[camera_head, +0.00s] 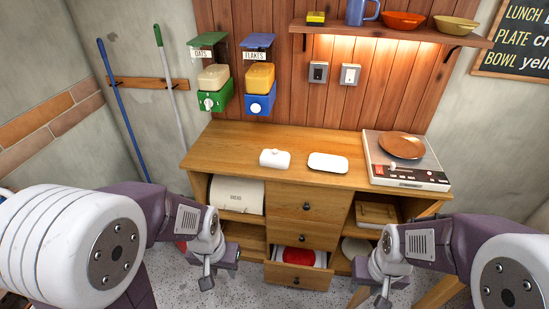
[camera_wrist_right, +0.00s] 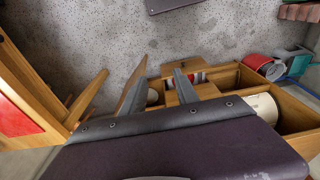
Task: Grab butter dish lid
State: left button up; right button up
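The white butter dish lid (camera_head: 275,159), with a small knob on top, sits on the left-middle part of the wooden counter. A flat white dish (camera_head: 328,163) lies to its right, apart from it. My left gripper (camera_head: 218,270) is in front of the counter, lower than its top and left of the lid. Its fingers look apart and nothing shows between them. My right gripper (camera_head: 373,282) is in front of the counter's right side, also below the top. Its fingers are apart and empty in the right wrist view (camera_wrist_right: 160,84). Neither gripper touches the lid.
A scale-like appliance with a brown plate (camera_head: 402,145) stands at the counter's right end. Two dispensers (camera_head: 260,90) hang on the wall behind. A lower drawer (camera_head: 299,270) is open with a red item inside. The counter's front middle is clear.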

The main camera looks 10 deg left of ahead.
aim_at(273, 159)
jog(key=i+j, duration=0.15)
jog(key=j, duration=0.25)
jog(key=i+j, duration=0.1)
jog(key=j, duration=0.3)
jog(key=i+j+z, duration=0.1)
jog(key=j, duration=0.3)
jog(key=i+j, duration=0.15)
jog(key=j, duration=0.25)
jog(key=i+j, duration=0.1)
jog(key=j, duration=0.3)
jog(key=i+j+z, duration=0.1)
jog(key=j, duration=0.35)
jog(key=i+j, duration=0.15)
jog(key=j, duration=0.25)
jog(key=i+l, duration=0.35)
jog(key=l, duration=0.15)
